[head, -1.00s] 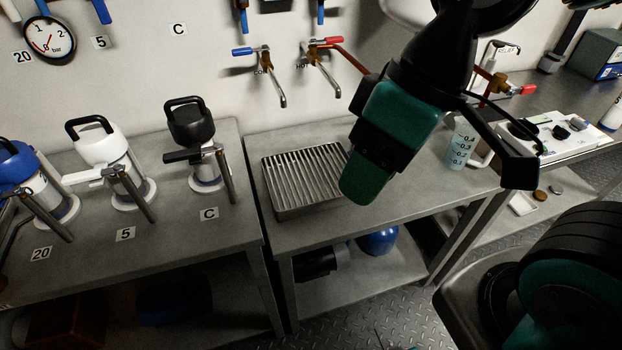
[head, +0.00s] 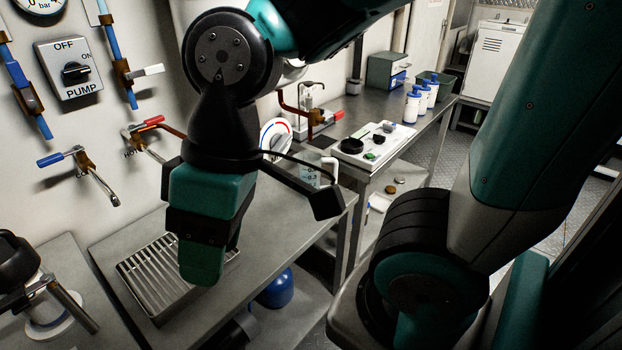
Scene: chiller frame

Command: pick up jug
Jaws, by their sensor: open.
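The jug (head: 309,174) is a small translucent vessel with dark volume marks and a pale handle at its right. It stands at the right end of the middle metal bench, and a black bracket on my arm hides its lower part. My gripper (head: 203,268) is teal and black and points down over the slatted drain tray, left of the jug and apart from it. It is open, though its jaws are seen from a side that hides the gap. I see nothing held in it.
The drain tray (head: 150,290) lies on the bench (head: 265,235) below my gripper. Taps (head: 95,180) stick out from the wall at left. A white tray (head: 395,135) with small items and several white bottles (head: 412,105) stand on the right counter. A blue round object (head: 276,290) sits below.

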